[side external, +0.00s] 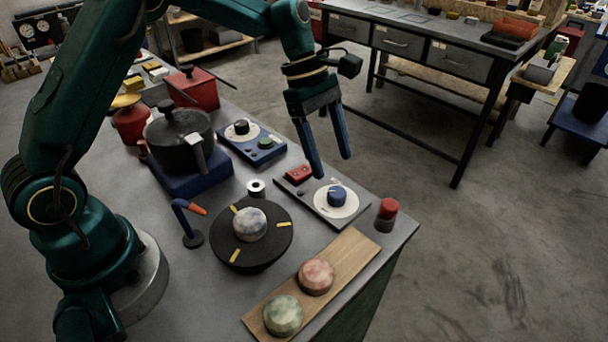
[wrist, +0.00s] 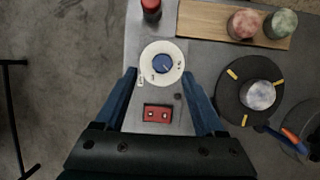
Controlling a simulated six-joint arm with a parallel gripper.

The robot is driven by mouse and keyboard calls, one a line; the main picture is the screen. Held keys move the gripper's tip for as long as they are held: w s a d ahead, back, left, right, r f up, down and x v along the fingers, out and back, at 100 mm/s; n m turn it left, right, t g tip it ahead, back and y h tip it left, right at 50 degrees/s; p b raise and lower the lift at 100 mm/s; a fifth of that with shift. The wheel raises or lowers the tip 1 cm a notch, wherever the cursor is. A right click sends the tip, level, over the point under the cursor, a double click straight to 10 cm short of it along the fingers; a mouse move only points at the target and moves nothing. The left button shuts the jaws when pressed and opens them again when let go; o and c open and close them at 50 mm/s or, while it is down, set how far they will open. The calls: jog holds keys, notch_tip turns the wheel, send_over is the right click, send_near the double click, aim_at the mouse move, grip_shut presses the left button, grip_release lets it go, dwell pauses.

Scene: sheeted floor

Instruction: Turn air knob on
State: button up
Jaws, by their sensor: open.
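A blue knob (side external: 337,196) sits on a white round dial on a grey plate (side external: 309,212) near the table's right edge. In the wrist view the same blue knob (wrist: 162,64) shows with small dark marks around it, too small to read. A second, black knob (side external: 241,127) sits on a white dial on a blue plate, farther back. I cannot tell from lettering which is the air knob. My gripper (side external: 332,165) is open and empty, pointing down above the grey plate. In the wrist view its fingers (wrist: 159,74) lie either side of the blue knob's dial, apart from the knob.
A red block with two buttons (side external: 299,174) shares the grey plate. A red-topped cylinder (side external: 387,212) stands right of the dial. Pots stand at the back left.

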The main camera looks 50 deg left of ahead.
jog(key=s+r+m+t+y, duration=0.25)
jog(key=s+r+m, duration=0.25)
jog(key=s+r, duration=0.5)
jog(key=s+a+m+t+y, duration=0.2)
jog(key=s+a+m, duration=0.3)
jog(key=s+m, duration=0.4)
jog(key=shift+f+m+t, duration=0.4)
jog(key=shift+m+t, duration=0.15)
jog(key=shift+m, duration=1.55)
jog(key=shift+s+d, duration=0.1)
